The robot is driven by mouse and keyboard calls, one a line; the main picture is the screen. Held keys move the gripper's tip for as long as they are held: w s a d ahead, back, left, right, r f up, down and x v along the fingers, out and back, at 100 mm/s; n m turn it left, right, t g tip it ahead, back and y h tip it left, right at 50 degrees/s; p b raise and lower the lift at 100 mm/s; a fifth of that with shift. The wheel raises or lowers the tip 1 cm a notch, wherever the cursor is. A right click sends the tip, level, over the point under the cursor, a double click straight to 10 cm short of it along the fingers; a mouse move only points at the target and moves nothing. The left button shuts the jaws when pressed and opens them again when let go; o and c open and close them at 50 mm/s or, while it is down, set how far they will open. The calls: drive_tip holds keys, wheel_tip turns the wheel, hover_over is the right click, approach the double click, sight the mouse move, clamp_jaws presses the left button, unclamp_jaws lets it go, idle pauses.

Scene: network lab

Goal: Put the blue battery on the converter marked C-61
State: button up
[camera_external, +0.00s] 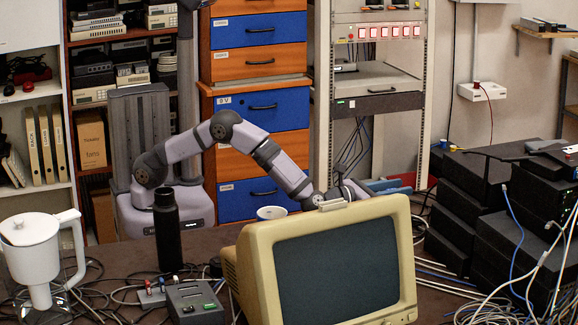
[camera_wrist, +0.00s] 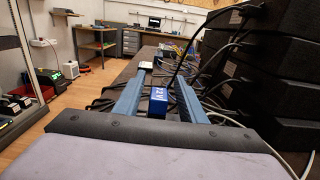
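In the wrist view, the blue battery (camera_wrist: 157,101), marked 12V in white, stands between the two blue-grey fingers of my gripper (camera_wrist: 163,80). The fingers are apart, with a visible gap on each side of the battery. In the external view, my gripper (camera_external: 393,186) is behind the beige monitor, partly hidden by it, and I cannot make out the battery there. I can read no C-61 mark in either view. A grey box with green terminals (camera_external: 193,304) sits on the table left of the monitor; I cannot tell whether it is a converter.
The beige monitor (camera_external: 334,268) stands at the table front. A dark bottle (camera_external: 167,232) and a white jug (camera_external: 36,255) are at left. Stacked black boxes (camera_external: 459,203) with loose cables stand at right; in the wrist view they rise close to the right finger. Cables clutter the table.

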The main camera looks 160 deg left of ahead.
drive_tip(key=shift+d+r, duration=0.15)
drive_tip(key=shift+r, duration=1.65)
drive_tip(key=shift+d+r, duration=0.15)
drive_tip(key=shift+r, duration=1.6)
drive_tip(key=shift+w+d+r+p, duration=0.1)
drive_tip(key=shift+d+p, duration=0.15)
drive_tip(key=shift+p, duration=0.1)
drive_tip(key=d+n+h+p, duration=1)
drive_tip(key=d+p, duration=0.3)
drive_tip(key=d, duration=1.8)
drive_tip(key=s+d+r+n+h+p, duration=0.1)
drive_tip(key=s+d+n+h+p, duration=0.3)
drive_tip(key=d, duration=1)
drive_tip(key=s+d+r+n+h+p, duration=0.1)
drive_tip(key=s+d+n+h+p, duration=0.3)
drive_tip(key=d, duration=1.1)
drive_tip(key=s+p, duration=0.2)
drive_tip(key=s, duration=0.2)
drive_tip(key=shift+s+d+r, duration=0.15)
drive_tip(key=shift+d+r, duration=0.1)
